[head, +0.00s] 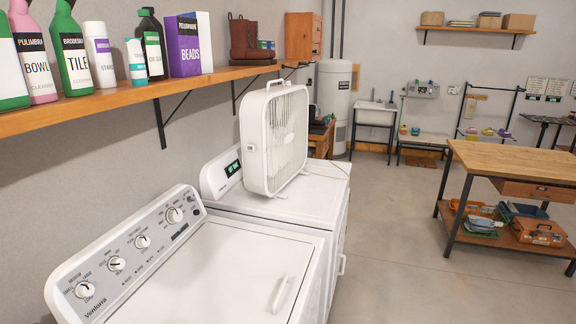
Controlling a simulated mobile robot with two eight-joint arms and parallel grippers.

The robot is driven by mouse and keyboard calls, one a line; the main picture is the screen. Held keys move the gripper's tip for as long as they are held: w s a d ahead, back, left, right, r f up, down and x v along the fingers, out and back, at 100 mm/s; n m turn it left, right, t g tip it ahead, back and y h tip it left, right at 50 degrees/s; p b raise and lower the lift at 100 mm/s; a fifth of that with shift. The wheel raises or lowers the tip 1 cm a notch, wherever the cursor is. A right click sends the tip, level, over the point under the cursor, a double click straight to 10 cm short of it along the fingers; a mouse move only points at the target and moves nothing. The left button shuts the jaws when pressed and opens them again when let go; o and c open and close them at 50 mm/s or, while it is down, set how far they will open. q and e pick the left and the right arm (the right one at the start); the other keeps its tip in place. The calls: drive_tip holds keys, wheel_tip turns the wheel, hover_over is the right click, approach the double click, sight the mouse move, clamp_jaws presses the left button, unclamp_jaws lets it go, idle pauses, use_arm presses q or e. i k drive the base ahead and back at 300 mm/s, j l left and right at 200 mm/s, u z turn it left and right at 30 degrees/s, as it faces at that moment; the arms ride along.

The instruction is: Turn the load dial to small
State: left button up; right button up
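A white washer (225,275) with a grey sloped control panel (130,255) stands at the lower left. The load dial (84,290) is the white knob at the panel's near left end, with small size words around it. Its pointer is too small to read surely. Two smaller knobs, one (116,264) and another (142,242), and a larger knob (174,215) follow along the panel towards the back. Neither of my grippers is in view.
A white box fan (273,140) stands on the white dryer (290,203) beyond the washer. A wooden shelf (120,100) with bottles and boxes hangs above the panel. A workbench (520,165) stands at the right. The floor (420,260) between is clear.

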sight(84, 289)
drive_tip(key=k+j+u, duration=0.1)
drive_tip(key=u, duration=1.35)
drive_tip(key=l+z, duration=0.65)
drive_tip(key=l, duration=0.2)
